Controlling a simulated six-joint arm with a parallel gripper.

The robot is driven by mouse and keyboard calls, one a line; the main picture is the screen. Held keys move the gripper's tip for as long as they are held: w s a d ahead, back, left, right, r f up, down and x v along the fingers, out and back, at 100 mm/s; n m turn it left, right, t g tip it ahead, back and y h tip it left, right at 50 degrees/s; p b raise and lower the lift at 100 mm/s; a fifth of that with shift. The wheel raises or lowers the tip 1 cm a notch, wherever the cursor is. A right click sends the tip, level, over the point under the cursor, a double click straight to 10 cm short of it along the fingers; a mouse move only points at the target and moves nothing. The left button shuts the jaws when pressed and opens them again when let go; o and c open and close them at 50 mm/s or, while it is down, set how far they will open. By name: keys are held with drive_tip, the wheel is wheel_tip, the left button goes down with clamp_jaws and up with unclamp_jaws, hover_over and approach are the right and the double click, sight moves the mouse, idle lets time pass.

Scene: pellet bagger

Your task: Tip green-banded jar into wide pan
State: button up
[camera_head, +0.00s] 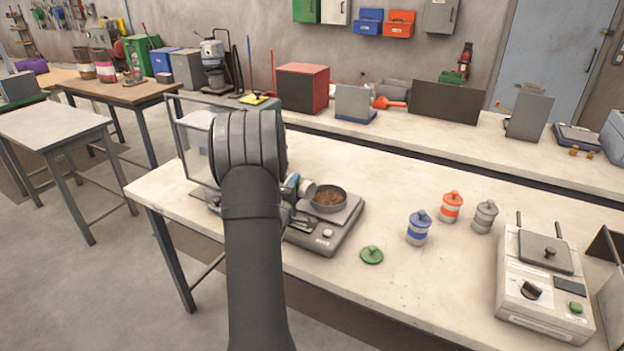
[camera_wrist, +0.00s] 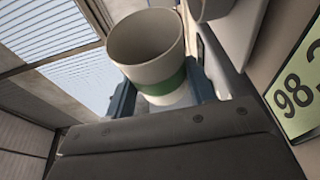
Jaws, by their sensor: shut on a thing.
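The green-banded jar (camera_wrist: 146,45) is pale, with a green band, and its open mouth shows in the wrist view. Its visible inside looks empty. My gripper (camera_wrist: 164,93) is shut on it, with blue fingers on either side. In the head view the jar (camera_head: 307,189) is tilted at the left edge of the wide pan, partly hidden by my gripper and arm. I cannot tell if jar and pan touch. The wide pan (camera_head: 343,206) is round and grey, holds brown pellets and sits on a scale (camera_head: 318,241).
A green lid (camera_head: 372,255) lies on the table right of the scale. A sealing machine (camera_head: 543,285) is at the far right. A clear-panelled frame (camera_head: 192,140) stands behind my arm.

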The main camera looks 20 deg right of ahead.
drive_tip(key=s+a+n+y, duration=0.35)
drive_tip(key=s+a, duration=0.25)
drive_tip(key=a, duration=0.3)
drive_tip(key=w+d+g+h, duration=0.1)
drive_tip(key=w+d, duration=0.2)
drive_tip(key=d, duration=0.2)
drive_tip(key=w+d+r+g+h, duration=0.1)
drive_tip(key=w+d+h, duration=0.1)
drive_tip(key=w+d, duration=0.2)
drive_tip(key=w+d+n+g+h, duration=0.1)
drive_tip(key=w+d+g, duration=0.1)
drive_tip(key=d, duration=0.5)
drive_tip(key=shift+w+r, duration=0.25)
drive_tip(key=shift+w, duration=0.55)
drive_tip(key=shift+w+d, duration=0.1)
drive_tip(key=n+g, duration=0.1)
drive_tip(key=n, duration=0.2)
drive_tip(key=shift+w+f+g+h, duration=0.15)
drive_tip(key=shift+w+g+h, duration=0.15)
drive_tip(key=shift+g, duration=0.1)
drive_tip(key=shift+w+a+f+n+g+h, duration=0.3)
drive_tip(key=shift+w+n+g, duration=0.25)
drive_tip(key=shift+n, duration=0.3)
drive_tip(key=shift+w+a+f+n+g+h, duration=0.1)
drive_tip(key=shift+w+a+f+n+g, duration=0.1)
drive_tip(key=shift+w+a+n+g, duration=0.45)
drive_tip(key=shift+s+d, duration=0.25)
drive_tip(key=shift+d, duration=0.05)
